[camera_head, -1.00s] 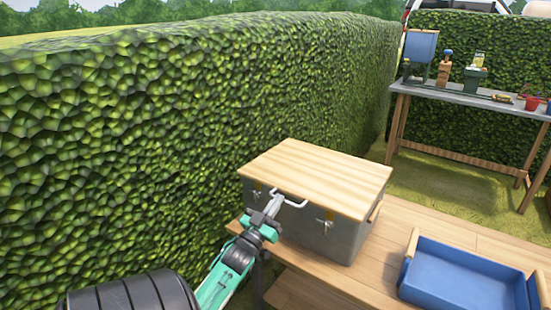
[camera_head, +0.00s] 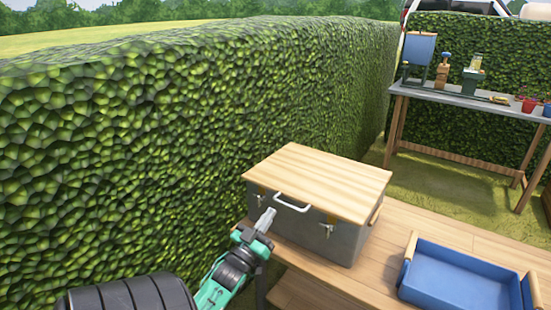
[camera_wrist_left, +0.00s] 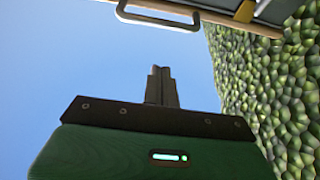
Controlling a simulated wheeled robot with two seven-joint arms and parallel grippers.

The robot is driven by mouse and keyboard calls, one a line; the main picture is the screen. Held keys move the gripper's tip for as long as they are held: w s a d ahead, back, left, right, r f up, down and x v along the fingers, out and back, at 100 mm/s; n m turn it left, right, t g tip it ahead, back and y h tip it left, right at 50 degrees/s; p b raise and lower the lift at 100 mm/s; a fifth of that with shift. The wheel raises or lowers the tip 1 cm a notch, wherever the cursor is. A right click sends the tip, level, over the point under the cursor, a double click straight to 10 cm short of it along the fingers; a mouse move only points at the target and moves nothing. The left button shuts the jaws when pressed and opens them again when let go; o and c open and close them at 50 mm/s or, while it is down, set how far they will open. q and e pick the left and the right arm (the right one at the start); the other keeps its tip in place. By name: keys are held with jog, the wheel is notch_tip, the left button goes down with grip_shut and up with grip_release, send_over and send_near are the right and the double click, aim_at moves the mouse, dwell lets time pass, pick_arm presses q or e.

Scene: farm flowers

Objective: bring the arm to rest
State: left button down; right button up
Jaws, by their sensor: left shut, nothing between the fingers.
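My left gripper (camera_head: 266,218) is shut and empty, in front of the left part of a grey box with a light wooden lid (camera_head: 318,180). The lid is closed. A white bar handle (camera_head: 292,203) sticks out from the lid's front edge, just right of the gripper tips and apart from them. In the left wrist view the shut fingers (camera_wrist_left: 161,72) point up toward the handle (camera_wrist_left: 158,20), with a gap between. My right gripper is not in view.
The box stands on a wooden table (camera_head: 385,262). A blue tray (camera_head: 460,280) with wooden handles sits to its right. A tall hedge (camera_head: 150,150) borders the left. A grey-topped workbench (camera_head: 470,98) with pots and tools stands behind at the right.

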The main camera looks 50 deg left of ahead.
pick_arm(q)
jog(key=v, duration=0.3)
jog(key=shift+s+d+f, duration=0.1)
jog(key=shift+s+f, duration=0.15)
jog(key=shift+s, duration=0.05)
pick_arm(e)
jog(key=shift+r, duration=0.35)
